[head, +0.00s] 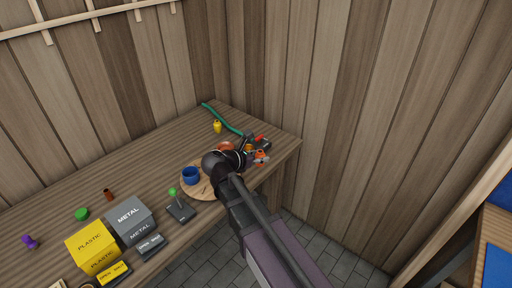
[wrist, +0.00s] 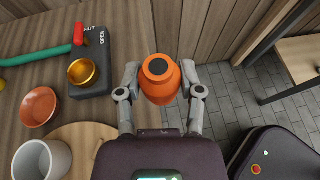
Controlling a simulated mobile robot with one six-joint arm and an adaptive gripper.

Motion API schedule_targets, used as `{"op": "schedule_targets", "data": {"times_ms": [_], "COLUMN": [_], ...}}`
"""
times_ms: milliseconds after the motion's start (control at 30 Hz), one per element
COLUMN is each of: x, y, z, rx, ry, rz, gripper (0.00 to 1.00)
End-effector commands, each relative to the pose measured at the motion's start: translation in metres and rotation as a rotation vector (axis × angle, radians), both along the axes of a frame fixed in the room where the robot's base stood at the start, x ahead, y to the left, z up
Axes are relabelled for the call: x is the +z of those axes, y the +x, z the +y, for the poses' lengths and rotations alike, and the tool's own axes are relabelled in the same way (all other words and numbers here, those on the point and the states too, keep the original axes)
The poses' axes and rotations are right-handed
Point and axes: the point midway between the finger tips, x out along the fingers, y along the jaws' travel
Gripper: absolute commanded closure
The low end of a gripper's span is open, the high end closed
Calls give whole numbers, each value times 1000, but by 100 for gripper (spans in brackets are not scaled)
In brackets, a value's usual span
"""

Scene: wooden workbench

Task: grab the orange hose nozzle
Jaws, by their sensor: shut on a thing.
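The orange hose nozzle (wrist: 160,88) is between the two fingers of my gripper (wrist: 160,72) in the wrist view. It is a rounded orange body with a dark round end facing the camera. My gripper is shut on it, one finger on each side. In the head view the nozzle (head: 261,158) shows as a small orange patch at my gripper (head: 257,156), near the right end of the workbench. My arm hides part of that area. I cannot tell whether the nozzle touches the bench.
A blue mug (head: 191,175) is on the round board (head: 199,192). Plank walls close the corner behind.

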Motion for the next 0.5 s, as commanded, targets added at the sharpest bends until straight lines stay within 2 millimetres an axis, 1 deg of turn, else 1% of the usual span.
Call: {"op": "schedule_targets", "data": {"times_ms": [33, 200, 500], "x": [1, 2, 2], "y": [-8, -20, -23], "z": [-4, -7, -8], "rx": [0, 1, 1], "ry": [0, 0, 0], "rz": [0, 0, 0], "gripper": [92, 92, 92]}}
